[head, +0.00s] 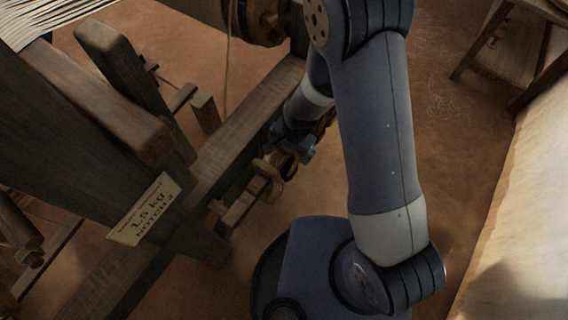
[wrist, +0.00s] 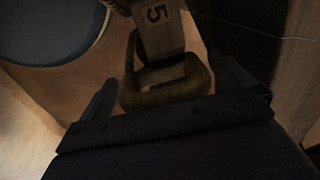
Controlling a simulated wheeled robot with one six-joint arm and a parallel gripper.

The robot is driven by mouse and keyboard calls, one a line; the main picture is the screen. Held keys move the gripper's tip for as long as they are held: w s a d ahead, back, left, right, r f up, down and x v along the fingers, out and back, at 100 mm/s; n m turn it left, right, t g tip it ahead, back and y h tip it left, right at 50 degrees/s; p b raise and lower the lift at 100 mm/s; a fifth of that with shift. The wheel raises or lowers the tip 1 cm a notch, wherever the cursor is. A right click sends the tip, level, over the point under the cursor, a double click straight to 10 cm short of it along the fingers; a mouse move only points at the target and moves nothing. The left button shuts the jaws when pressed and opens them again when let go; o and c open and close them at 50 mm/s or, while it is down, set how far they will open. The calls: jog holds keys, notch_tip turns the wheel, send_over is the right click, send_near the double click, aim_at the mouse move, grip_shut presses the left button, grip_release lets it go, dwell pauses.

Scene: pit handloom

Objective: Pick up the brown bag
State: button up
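A brown, olive-tinted looped thing, which I take for the brown bag (wrist: 150,96), lies between my fingers in the wrist view. It sits around or against a wooden bar marked "5"; I cannot tell how it is fastened. In the head view a tan-brown loop (head: 268,172) shows on the wooden bar beside the loom, just below my gripper. My gripper (wrist: 163,75) is open, one finger on each side of the brown thing, with no clear contact. In the head view my gripper (head: 293,147) is small and partly hidden by my arm.
A heavy loom frame beam (head: 245,130) runs close to the left of my gripper. A wooden stool or bench (head: 505,45) stands at upper right, and a pale wall (head: 525,200) is at right. Bare brown floor lies between.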

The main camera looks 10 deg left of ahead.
jog(key=shift+s+d+f, duration=0.25)
jog(key=shift+s+d, duration=0.1)
jog(key=shift+d, duration=0.05)
jog(key=c, duration=1.4)
jog(key=shift+o, duration=0.2)
jog(key=shift+r, duration=0.15)
jog(key=shift+w+r, duration=0.15)
jog(key=shift+r, duration=0.55)
jog(key=shift+c, duration=0.5)
jog(key=s+d+b, duration=0.2)
jog(key=s+d, duration=0.1)
jog(key=d, duration=0.5)
jog(key=s+d+b, duration=0.3)
jog(key=d, duration=0.5)
jog(key=shift+s+d, duration=0.15)
jog(key=shift+s, duration=0.25)
jog(key=shift+r, duration=0.1)
